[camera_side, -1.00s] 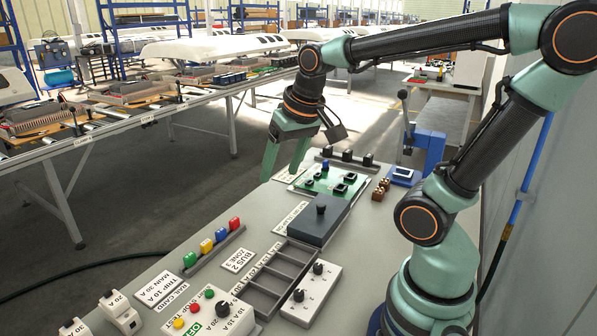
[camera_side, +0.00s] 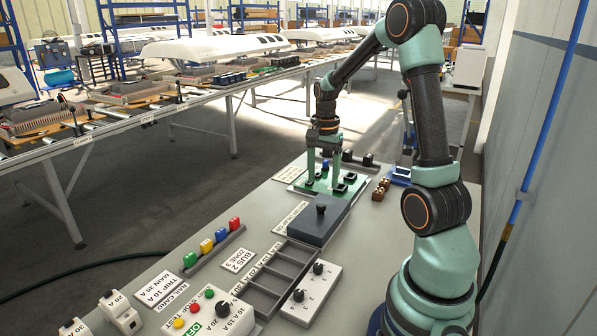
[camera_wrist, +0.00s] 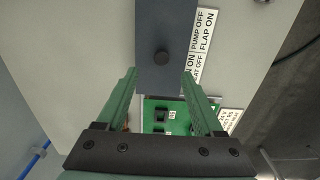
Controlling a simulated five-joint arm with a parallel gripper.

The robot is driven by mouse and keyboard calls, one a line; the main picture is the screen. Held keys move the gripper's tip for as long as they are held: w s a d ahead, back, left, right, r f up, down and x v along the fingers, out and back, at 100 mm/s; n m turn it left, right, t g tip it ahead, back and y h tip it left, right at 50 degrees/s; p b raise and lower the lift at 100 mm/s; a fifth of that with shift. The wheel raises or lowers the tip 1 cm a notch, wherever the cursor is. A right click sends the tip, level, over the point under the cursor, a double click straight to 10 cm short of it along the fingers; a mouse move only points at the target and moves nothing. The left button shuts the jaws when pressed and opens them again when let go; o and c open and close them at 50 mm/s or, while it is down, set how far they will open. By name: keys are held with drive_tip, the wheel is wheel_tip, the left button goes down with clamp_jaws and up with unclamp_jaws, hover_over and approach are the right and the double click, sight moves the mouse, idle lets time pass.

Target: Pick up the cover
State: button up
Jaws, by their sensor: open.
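The cover is a dark grey flat slab (camera_side: 308,224) with a round black knob (camera_side: 321,209) on top. It lies on the bench near the middle of the side view. In the wrist view the cover (camera_wrist: 165,20) is at the top centre with its knob (camera_wrist: 162,57) facing up. My gripper (camera_side: 322,184) is open and empty, pointing down over the green circuit board, just beyond the cover's far end. In the wrist view my gripper's fingertips (camera_wrist: 160,72) are apart, on either side of the line to the knob.
The green board (camera_side: 340,188) with black parts lies beside the cover's far end. White labels (camera_side: 290,217) lie left of it. An empty dark divided tray (camera_side: 272,285) and a grey switch box (camera_side: 312,293) stand nearer. A blue fixture (camera_side: 401,176) stands at right.

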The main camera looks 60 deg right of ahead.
sight(321, 204)
drive_tip(key=shift+w+d+f, duration=0.1)
drive_tip(key=shift+w+f, duration=0.05)
drive_tip(key=shift+f, duration=3.85)
clamp_jaws()
